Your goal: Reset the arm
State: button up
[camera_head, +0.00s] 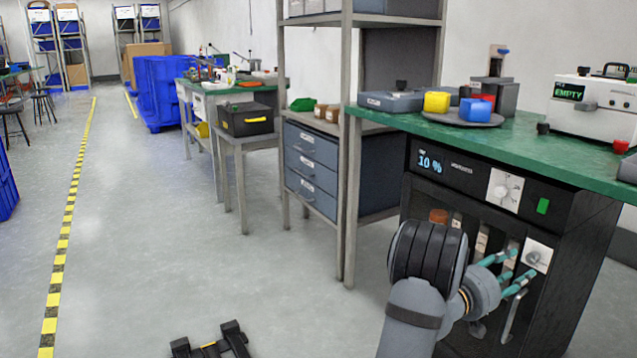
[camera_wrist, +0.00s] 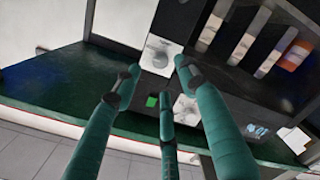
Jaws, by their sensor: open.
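My gripper (camera_head: 520,267) has teal fingers and is open and empty. In the head view it is in front of the lower right part of a black rack cabinet (camera_head: 575,225), close to a white plate with a lower dial (camera_head: 538,256). In the wrist view my gripper (camera_wrist: 155,78) has its three fingers spread, with the lower dial plate (camera_wrist: 160,54) just beyond the tips. Whether any finger touches the dial is unclear. My arm is low and bent, covering part of the cabinet's front.
The cabinet has a "10 %" display (camera_head: 430,163), an upper dial (camera_head: 505,190), a green button (camera_head: 543,206) and several upright slot modules. The green bench top (camera_head: 560,150) overhangs it. A metal shelf post (camera_head: 348,180) stands to the left. Open floor (camera_head: 180,250) lies further left.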

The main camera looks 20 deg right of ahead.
aim_at(531, 259)
jog(key=d, duration=0.2)
jog(key=w+d, duration=0.1)
jog(key=d, duration=0.4)
jog(key=shift+w+d+f, duration=0.1)
jog(key=shift+w+f, duration=0.1)
jog(key=shift+w, duration=0.05)
